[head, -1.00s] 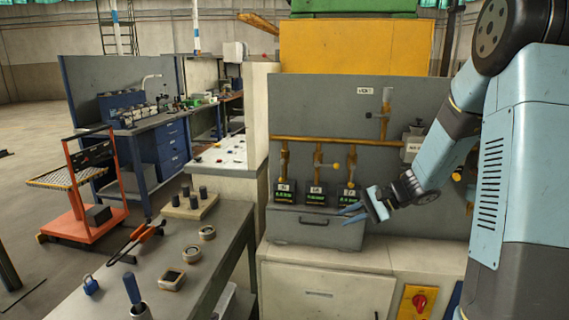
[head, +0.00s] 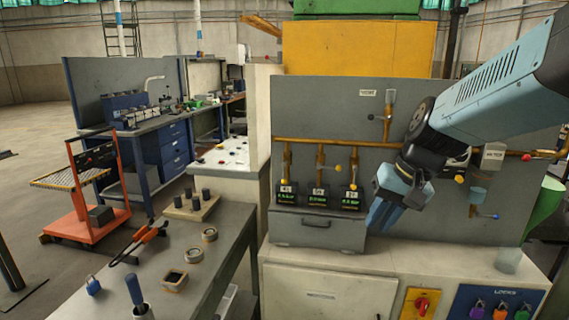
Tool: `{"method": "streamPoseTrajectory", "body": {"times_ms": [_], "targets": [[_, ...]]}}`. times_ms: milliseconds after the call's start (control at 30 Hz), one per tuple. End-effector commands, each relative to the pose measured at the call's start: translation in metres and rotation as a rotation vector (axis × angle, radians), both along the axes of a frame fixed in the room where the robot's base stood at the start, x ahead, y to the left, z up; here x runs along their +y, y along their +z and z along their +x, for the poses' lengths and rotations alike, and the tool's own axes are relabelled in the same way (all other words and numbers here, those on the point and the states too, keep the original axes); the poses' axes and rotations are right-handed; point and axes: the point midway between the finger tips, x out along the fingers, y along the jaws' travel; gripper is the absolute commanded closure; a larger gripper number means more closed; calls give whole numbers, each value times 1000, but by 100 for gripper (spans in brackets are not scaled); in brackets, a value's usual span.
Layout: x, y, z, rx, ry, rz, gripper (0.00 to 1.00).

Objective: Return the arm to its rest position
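My gripper (head: 380,222) is in the right half of the head view, in front of the grey panel and just right of the grey drawer box. Its blue fingers point down and to the left. From this angle I cannot tell whether they are apart or together, and I see nothing held. My light blue arm (head: 515,90) reaches in from the upper right, and its dark wrist joints hide part of the panel behind.
The grey panel (head: 340,110) carries orange pipes and several valves. Three black meters (head: 318,198) stand on the drawer box (head: 318,230). A grey bench (head: 200,260) holds tools at the left. A lock board (head: 495,300) and a clear cup (head: 508,260) are at the lower right.

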Motion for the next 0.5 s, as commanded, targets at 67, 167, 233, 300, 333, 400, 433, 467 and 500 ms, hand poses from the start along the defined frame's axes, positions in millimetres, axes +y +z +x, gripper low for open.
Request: {"method": "streamPoseTrajectory", "body": {"times_ms": [67, 167, 233, 300, 333, 400, 433, 467, 500], "targets": [[-4, 9, -15, -47, 18, -55, 79], [-12, 18, -31, -100, 35, -123, 79], [-17, 24, -42, -140, 48, -168, 79], [-23, 29, -52, -178, 56, -211, 79], [-25, 31, -56, -194, 60, -229, 79], [-30, 36, -65, -228, 66, -263, 79], [-32, 38, -68, -241, 67, -277, 79], [-34, 39, -71, -253, 69, -287, 79], [-36, 41, -74, -268, 71, -302, 79]]}}
